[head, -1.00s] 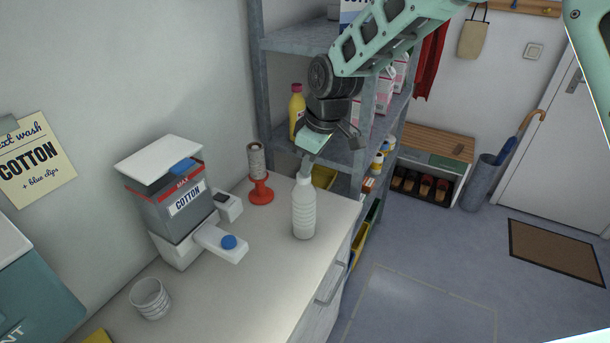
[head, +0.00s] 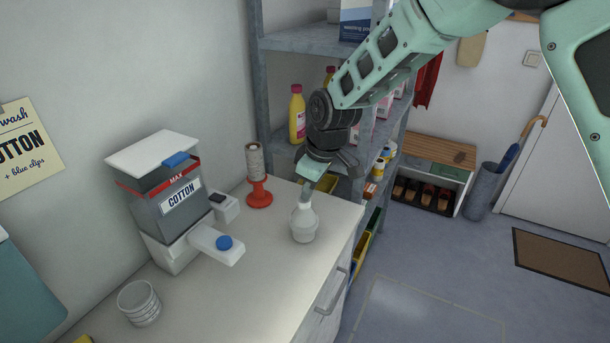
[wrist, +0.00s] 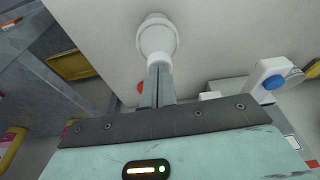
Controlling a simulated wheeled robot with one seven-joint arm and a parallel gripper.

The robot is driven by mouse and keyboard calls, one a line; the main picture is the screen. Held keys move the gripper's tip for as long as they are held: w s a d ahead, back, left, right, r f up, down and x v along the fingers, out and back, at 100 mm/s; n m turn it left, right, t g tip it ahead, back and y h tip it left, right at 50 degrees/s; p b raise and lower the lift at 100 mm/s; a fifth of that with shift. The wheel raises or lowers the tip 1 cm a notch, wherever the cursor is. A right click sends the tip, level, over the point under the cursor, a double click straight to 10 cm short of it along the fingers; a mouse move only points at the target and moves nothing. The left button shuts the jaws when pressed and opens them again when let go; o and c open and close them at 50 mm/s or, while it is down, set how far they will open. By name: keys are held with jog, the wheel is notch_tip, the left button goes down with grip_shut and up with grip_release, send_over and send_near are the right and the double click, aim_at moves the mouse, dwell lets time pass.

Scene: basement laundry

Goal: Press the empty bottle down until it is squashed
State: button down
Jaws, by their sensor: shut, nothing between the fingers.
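The white bottle (head: 304,225) stands upright on the counter near its right edge. It is squashed down to a short, wide body with a narrow neck on top. My gripper (head: 306,192) is shut and points down, its fingertips on the top of the bottle. In the wrist view the shut fingers (wrist: 160,72) meet the bottle's neck, and the round white bottle (wrist: 156,35) shows beyond them. Nothing is held between the fingers.
A red stand with a grey roll (head: 258,180) is left of the bottle. A shelf rack (head: 285,40) rises behind. The counter front is clear (head: 240,295).

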jog(key=shift+s+d+r, duration=0.25)
jog(key=shift+s+d, duration=0.15)
jog(key=shift+d, duration=0.25)
jog(key=shift+s+d+r, duration=0.25)
jog(key=shift+s+d, duration=0.1)
jog(key=shift+d, duration=0.25)
jog(key=b+v, duration=0.2)
jog(key=v, duration=1.5)
jog(key=shift+s+r, duration=0.1)
jog(key=shift+r, duration=0.05)
